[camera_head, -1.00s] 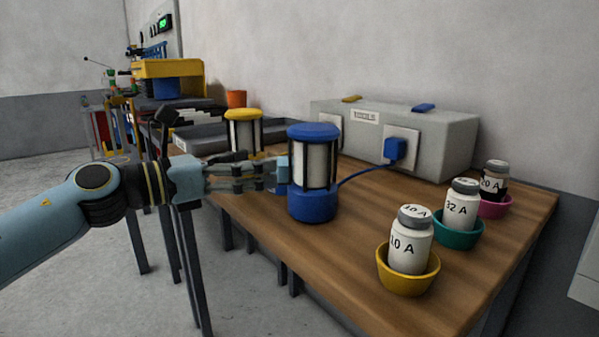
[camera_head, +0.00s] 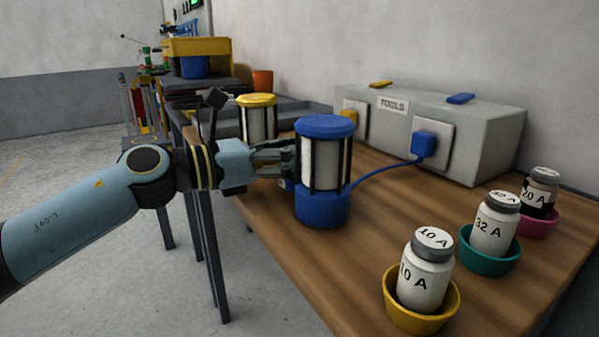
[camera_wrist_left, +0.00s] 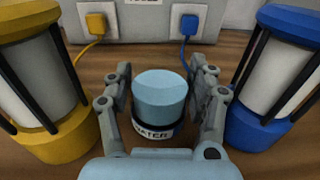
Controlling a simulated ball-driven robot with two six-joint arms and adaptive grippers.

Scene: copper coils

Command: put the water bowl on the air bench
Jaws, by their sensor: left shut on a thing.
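In the head view my left gripper (camera_head: 272,158) reaches in from the left, partly behind the blue caged cylinder (camera_head: 323,165); the bowl is largely hidden there. I cannot tell whether the bowl touches the wooden bench (camera_head: 290,255). No bench labelled air can be made out. My right gripper is not in view.
A yellow caged cylinder (camera_head: 257,118) stands left of the bowl, the blue one right, close to the fingers. A grey TOOLS box (camera_head: 375,125) with plugged cables is behind. Yellow (camera_head: 421,312), teal (camera_head: 490,252) and pink (camera_head: 537,222) bowls hold labelled jars at right.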

